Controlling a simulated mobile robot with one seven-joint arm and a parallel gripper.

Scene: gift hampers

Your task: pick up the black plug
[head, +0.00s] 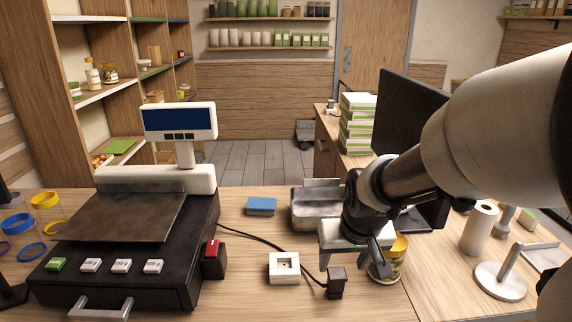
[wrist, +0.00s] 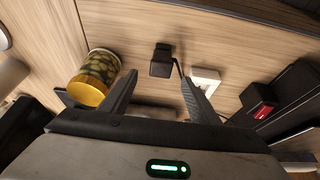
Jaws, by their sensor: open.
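The black plug (head: 337,283) stands on the wooden counter at the end of a black cable, to the right of a white socket (head: 284,267). In the wrist view the plug (wrist: 160,66) shows between and just beyond my fingertips, with the socket (wrist: 205,77) beside my right-hand finger. My gripper (head: 355,268) is open and empty, pointing down near the plug. In the wrist view my gripper (wrist: 159,78) has a clear gap between its fingers. Whether a finger touches the plug cannot be told.
A yellow-lidded jar (head: 398,246) stands close to my gripper's right; it also shows in the wrist view (wrist: 101,68). A black scale (head: 120,245) with a red switch (head: 213,250) is at left. A blue block (head: 261,206) and a metal tray (head: 316,213) lie behind.

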